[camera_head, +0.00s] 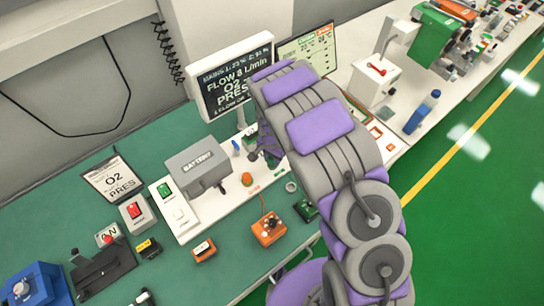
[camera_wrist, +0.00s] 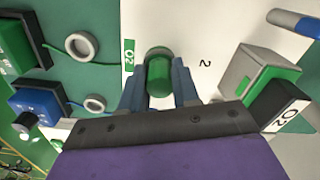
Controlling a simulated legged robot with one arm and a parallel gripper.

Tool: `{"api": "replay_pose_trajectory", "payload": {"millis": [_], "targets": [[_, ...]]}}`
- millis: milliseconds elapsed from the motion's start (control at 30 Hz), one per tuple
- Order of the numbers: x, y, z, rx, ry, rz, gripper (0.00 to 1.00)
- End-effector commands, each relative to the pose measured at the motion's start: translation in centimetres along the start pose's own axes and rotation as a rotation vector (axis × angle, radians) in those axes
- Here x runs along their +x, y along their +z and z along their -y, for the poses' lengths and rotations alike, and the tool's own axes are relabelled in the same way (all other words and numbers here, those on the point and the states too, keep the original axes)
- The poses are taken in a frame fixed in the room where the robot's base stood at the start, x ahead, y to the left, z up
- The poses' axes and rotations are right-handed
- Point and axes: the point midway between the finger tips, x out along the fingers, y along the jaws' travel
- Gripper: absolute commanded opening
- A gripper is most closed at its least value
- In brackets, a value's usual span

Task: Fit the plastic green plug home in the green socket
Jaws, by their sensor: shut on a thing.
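In the wrist view, my gripper (camera_wrist: 158,88) has its two blue-grey fingers on either side of a green cylinder, the green plug (camera_wrist: 159,76). The fingers are closed on it, over a white panel (camera_wrist: 215,25). How deep the plug sits is hidden. In the head view, my gripper (camera_head: 266,148) is small and partly covered by my arm.
A grey box with a green face (camera_wrist: 262,78) and an O2 block (camera_wrist: 286,112) stand close right of my gripper. Grey rings on cords (camera_wrist: 82,46) lie left. In the head view, a grey battery box (camera_head: 199,163) and orange knob (camera_head: 247,179) stand nearby on the panel.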

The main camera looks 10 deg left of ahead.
Motion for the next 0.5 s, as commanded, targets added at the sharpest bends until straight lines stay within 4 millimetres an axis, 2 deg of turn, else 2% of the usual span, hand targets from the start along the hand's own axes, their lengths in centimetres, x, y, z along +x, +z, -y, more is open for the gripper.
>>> {"api": "replay_pose_trajectory", "payload": {"millis": [167,200,500], "targets": [[0.45,0.01,-0.01,0.000,0.000,0.000,0.01],[0.49,0.01,-0.01,0.000,0.000,0.000,0.31],[0.44,0.02,-0.03,0.000,0.001,0.001,0.60]]}}
